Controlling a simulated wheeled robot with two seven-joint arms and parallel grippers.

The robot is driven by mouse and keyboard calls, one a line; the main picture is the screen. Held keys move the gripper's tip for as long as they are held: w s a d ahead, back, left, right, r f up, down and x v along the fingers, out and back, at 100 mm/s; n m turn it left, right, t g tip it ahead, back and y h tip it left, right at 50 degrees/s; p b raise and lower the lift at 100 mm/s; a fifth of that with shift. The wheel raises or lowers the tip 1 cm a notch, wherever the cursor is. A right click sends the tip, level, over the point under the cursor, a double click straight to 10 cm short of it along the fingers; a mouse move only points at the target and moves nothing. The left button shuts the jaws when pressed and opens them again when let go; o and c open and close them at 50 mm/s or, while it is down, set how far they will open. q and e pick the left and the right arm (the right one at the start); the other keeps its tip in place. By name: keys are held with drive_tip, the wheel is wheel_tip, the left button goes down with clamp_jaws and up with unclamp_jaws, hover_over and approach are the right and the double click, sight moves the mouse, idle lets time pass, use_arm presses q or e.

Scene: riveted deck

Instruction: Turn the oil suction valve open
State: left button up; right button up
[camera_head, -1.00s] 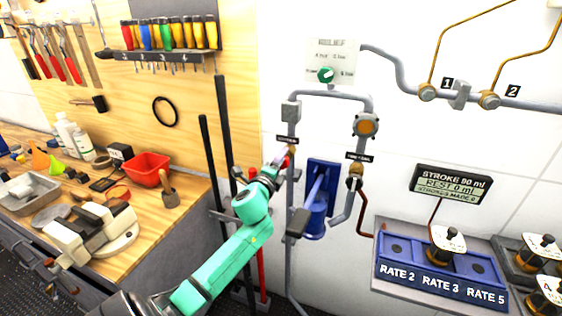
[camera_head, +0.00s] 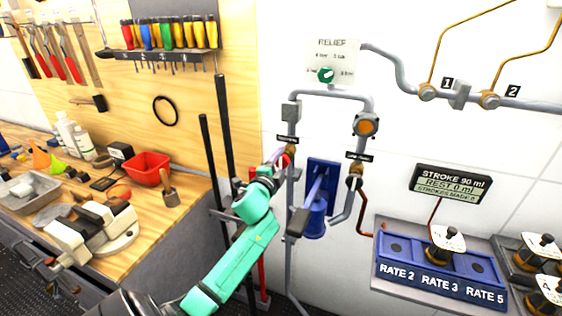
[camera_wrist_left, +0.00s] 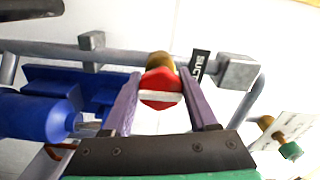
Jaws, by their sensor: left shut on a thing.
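The oil suction valve is a brass fitting (camera_head: 290,149) on the grey pipe below a small dark label (camera_head: 287,139). In the left wrist view its red knob with a pale bar (camera_wrist_left: 161,97) is between my purple fingers, and a black label beginning "SUCT" (camera_wrist_left: 199,65) is beside it. My left gripper (camera_head: 279,156) reaches up to the valve from the lower left and is shut on the red knob; it also shows in the left wrist view (camera_wrist_left: 160,80). The gripper partly hides the knob in the head view. My right gripper is not in view.
A blue pump cylinder (camera_head: 314,219) is mounted right of the valve, with a second brass valve (camera_head: 355,170) beyond it. The relief knob (camera_head: 326,75) is above. Dark upright bars (camera_head: 225,130) stand left. A workbench (camera_head: 150,235) is at far left.

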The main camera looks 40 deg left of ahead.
use_arm(q)
drive_tip(key=o, duration=1.4)
drive_tip(key=b+v, duration=0.3)
drive_tip(key=v, duration=1.1)
drive_tip(key=shift+s+d, duration=0.15)
drive_tip(key=shift+s, duration=0.1)
